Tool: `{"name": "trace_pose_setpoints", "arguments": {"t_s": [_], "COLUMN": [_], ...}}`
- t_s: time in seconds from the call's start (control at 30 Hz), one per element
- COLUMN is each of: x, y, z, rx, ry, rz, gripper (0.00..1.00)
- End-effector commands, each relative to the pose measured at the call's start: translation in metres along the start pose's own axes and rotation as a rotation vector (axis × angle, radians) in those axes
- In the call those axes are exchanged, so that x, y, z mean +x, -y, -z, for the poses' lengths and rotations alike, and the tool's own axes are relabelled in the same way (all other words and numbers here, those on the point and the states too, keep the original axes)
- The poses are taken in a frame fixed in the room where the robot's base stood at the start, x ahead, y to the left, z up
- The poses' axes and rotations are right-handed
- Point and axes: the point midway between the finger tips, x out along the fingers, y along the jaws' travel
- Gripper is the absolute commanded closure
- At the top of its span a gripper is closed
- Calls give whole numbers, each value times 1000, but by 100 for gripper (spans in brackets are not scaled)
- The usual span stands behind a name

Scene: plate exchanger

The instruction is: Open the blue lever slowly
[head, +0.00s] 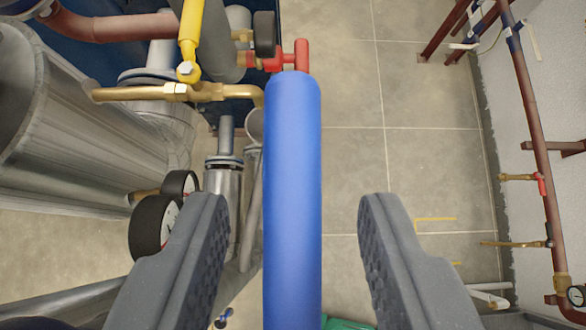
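The blue lever (292,190) is a long rounded bar running up the middle of the head view, from the bottom edge to its rounded upper end. My gripper (290,220) is open, with one dark grey textured finger on each side of the lever. Gaps show between the lever and both fingers, and the gap on the right looks somewhat wider. I cannot tell whether the fingers are level with the lever in depth. The lever's lower end is cut off by the frame.
A red valve handle (300,55) shows just past the lever's upper end. A yellow lever (190,35), brass pipe (215,92), black gauges (153,225) and a large metal-clad pipe (90,130) crowd the left. Tiled floor (360,150) lies open to the right, before wall pipes (530,110).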

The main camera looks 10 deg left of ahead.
Motion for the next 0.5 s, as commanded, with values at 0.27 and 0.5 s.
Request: {"name": "trace_pose_setpoints", "arguments": {"t_s": [0.27, 0.5], "x": [7, 7], "y": [0, 0], "z": [0, 0], "rx": [0, 0], "ry": [-1, -1], "rz": [1, 1], "gripper": [63, 93]}}
